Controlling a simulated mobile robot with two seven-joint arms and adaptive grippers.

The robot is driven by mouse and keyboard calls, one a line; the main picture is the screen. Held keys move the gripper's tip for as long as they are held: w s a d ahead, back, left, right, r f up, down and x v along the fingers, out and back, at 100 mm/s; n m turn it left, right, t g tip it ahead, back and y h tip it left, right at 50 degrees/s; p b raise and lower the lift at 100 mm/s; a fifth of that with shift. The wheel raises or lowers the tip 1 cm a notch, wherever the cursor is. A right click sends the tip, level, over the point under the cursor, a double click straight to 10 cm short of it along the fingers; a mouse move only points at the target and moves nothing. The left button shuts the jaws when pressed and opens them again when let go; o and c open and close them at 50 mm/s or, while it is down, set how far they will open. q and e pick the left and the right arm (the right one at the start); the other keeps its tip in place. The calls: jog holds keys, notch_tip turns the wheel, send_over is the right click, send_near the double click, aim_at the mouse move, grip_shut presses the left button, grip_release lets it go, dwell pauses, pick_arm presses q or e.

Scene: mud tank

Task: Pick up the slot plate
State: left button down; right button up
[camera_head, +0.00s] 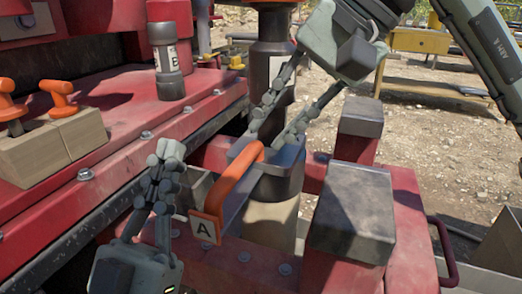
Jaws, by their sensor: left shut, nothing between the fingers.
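The slot plate appears to be the dark grey-blue plate (284,158) around the pipe joint, with an orange bent handle (236,182) and a tag marked A (205,229) at its near end. My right gripper (270,134) comes down from the top right, with its two fingers apart just above the far end of the handle. I cannot tell whether a finger touches the plate or handle. My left gripper (166,160) points up from the bottom, left of the handle, with its fingers together and empty.
A dark cylinder marked B (168,62) stands on the red deck (110,105) at left. Grey-topped red posts (352,215) stand right of the plate. A vertical pipe (270,60) rises behind it. Gravel ground lies beyond.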

aim_at(254, 146)
jog(key=x, duration=0.6)
jog(key=shift+a+f+b, duration=0.2)
jog(key=shift+a+b, duration=0.05)
jog(key=shift+b, duration=0.1)
grip_shut()
jog(key=shift+r, duration=0.15)
